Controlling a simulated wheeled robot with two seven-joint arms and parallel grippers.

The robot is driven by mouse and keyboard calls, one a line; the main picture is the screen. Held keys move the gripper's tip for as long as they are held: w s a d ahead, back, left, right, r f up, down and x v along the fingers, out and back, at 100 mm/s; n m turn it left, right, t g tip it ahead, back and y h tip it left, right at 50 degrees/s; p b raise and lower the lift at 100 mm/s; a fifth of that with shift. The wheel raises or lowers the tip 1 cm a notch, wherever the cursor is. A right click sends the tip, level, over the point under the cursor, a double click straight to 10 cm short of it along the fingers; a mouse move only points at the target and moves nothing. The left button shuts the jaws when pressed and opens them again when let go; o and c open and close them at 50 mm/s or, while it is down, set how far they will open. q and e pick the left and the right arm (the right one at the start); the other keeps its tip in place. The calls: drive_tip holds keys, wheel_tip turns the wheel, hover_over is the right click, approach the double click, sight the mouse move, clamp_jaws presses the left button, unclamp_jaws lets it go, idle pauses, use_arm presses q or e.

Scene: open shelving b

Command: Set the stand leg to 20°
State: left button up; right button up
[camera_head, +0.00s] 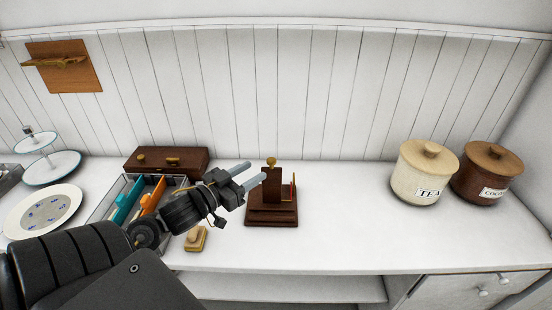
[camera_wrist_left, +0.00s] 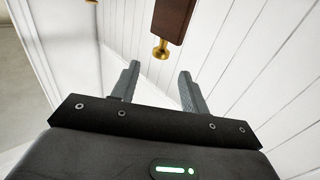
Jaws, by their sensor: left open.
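A dark brown wooden stand (camera_head: 272,214) with a stepped base sits on the white counter near the middle. An upright dark board (camera_head: 271,178) rises from it, with a brass knob (camera_head: 271,161) at its top. My left gripper (camera_head: 257,172) is open and empty, just left of the upright board. In the left wrist view the brass knob (camera_wrist_left: 160,49) and dark board (camera_wrist_left: 173,16) lie beyond the open fingers (camera_wrist_left: 159,70), apart from them. My right gripper is out of view.
A grey tray (camera_head: 97,213) with teal and orange pieces and a brown box (camera_head: 165,160) stand left. A small tan block (camera_head: 196,239) lies near the front edge. A TEA jar (camera_head: 424,175) and a brown jar (camera_head: 485,172) stand right. The counter between stand and jars is clear.

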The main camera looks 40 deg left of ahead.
use_arm(q)
drive_tip(key=p, duration=0.1)
hover_over(277, 178)
drive_tip(key=w+a, duration=0.1)
drive_tip(key=shift+w+a+f, duration=0.1)
drive_tip(key=shift+w+a, duration=0.05)
drive_tip(key=shift+w, duration=0.05)
clamp_jaws()
